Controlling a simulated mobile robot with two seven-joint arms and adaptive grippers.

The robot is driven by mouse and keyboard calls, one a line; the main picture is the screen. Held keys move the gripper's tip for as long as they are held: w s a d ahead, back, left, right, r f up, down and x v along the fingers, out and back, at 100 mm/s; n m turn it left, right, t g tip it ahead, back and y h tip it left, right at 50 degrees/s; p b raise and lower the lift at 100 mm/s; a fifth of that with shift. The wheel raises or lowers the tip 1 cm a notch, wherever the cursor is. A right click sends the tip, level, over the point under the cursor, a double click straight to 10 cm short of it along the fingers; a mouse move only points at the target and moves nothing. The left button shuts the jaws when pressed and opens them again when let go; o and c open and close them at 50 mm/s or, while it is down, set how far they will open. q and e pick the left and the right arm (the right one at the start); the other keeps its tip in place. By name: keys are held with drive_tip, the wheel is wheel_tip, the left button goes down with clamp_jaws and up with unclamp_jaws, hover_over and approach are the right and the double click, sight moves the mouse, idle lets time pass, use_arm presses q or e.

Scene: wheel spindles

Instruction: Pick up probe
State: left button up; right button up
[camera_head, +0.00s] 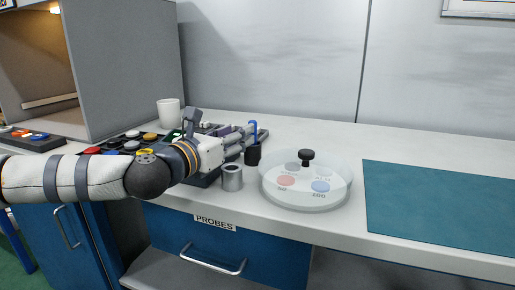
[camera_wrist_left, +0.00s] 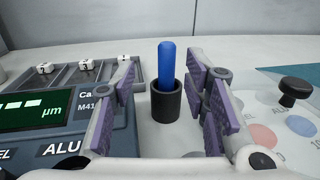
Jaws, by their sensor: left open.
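The probe is a blue, round-topped stick (camera_wrist_left: 166,65) standing upright in a black cylindrical holder (camera_wrist_left: 166,103). In the head view, the blue probe (camera_head: 253,126) and black holder (camera_head: 252,156) are just beyond my left gripper (camera_head: 243,137). In the left wrist view, my left gripper (camera_wrist_left: 161,72) is open, with purple-padded fingers to the left and right of the probe. I see a gap on both sides, and nothing is held. Whether the fingertips reach level with the probe in depth is hard to tell. My right gripper is not in view.
A round clear dish with a black knob (camera_head: 306,155) and coloured discs lies right of the holder. A gauge (camera_wrist_left: 60,125) with a display sits at left. A teal mat (camera_head: 440,208) is clear.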

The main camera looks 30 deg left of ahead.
use_arm(q)
drive_tip(key=w, duration=0.4)
drive_tip(key=w+b, duration=0.1)
drive_tip(key=w, duration=0.1)
drive_tip(key=shift+w+d+r, duration=0.1)
drive_tip(key=shift+w+d, duration=0.05)
drive_tip(key=shift+d, duration=0.1)
clamp_jaws()
